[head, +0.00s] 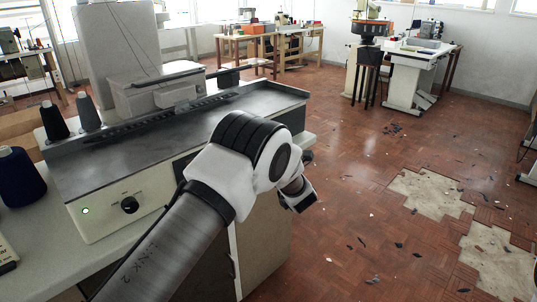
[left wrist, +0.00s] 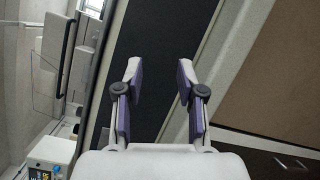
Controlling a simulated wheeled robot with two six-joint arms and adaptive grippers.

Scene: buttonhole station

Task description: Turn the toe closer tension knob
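A black round knob (head: 129,205) sits on the cream front panel of the grey-topped machine (head: 190,122) at the left of the head view. The marks around it are too small to read, so I cannot tell whether it is the toe closer tension knob. My left arm rises from the bottom of the head view, right of the knob and apart from it. Its fingers are not clearly seen there. In the left wrist view my left gripper (left wrist: 158,80) is open and empty, with purple pads, before a dark flat panel (left wrist: 150,45). My right gripper is not in view.
The floor (head: 370,190) at the right is open, with scattered scraps and bare patches. Other workstations stand at the back.

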